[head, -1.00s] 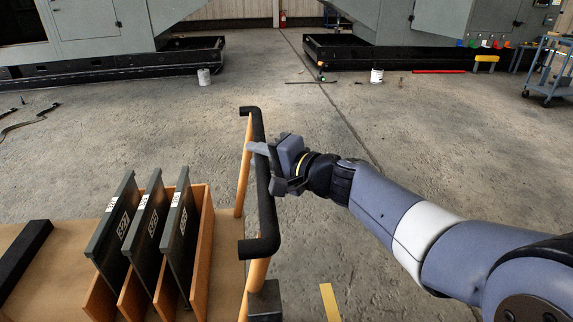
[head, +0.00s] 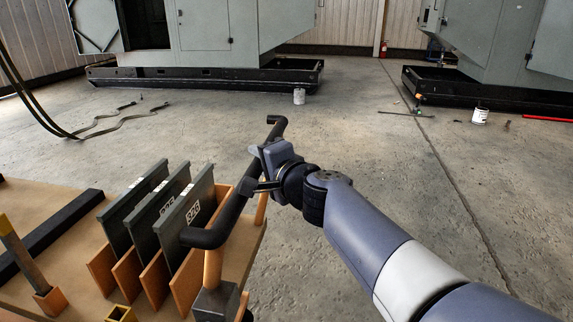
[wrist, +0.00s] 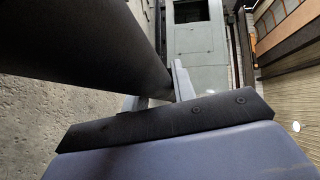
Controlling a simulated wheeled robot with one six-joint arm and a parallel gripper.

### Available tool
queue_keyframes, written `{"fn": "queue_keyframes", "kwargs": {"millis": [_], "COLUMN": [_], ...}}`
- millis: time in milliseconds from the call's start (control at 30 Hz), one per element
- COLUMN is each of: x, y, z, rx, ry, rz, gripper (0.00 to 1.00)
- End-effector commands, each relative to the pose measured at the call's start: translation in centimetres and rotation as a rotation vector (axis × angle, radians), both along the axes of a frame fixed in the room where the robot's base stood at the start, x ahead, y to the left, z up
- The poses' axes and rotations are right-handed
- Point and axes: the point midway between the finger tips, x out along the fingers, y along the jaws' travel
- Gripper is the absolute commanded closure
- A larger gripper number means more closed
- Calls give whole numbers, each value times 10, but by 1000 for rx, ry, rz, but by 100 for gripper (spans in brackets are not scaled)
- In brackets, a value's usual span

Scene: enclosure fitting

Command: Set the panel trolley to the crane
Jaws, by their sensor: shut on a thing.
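The panel trolley (head: 82,238) is at the lower left of the head view, with an orange deck and an upright handle with a black grip bar (head: 236,207). Several dark grey panels (head: 183,229) stand in its wooden slots, with white labels. My gripper (head: 264,168) is shut on the black grip bar, toward its far half. In the wrist view the bar (wrist: 85,40) fills the upper left, close to the fingers (wrist: 180,80). No crane can be made out in these frames.
Grey enclosures on black bases stand at the back left (head: 215,75) and back right (head: 480,88). Cables (head: 100,122) lie at the left. Open concrete floor (head: 370,170) stretches ahead and right.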

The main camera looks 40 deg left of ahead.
Motion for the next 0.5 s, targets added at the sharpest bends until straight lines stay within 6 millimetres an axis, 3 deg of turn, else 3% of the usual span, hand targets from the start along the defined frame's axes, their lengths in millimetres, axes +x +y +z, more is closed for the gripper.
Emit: {"fn": "queue_keyframes", "kwargs": {"millis": [200,500], "x": [-17,-27], "y": [25,41], "z": [1,1], "rx": [0,0], "ry": [-2,-2], "rz": [1,-2], "gripper": [100,100]}}
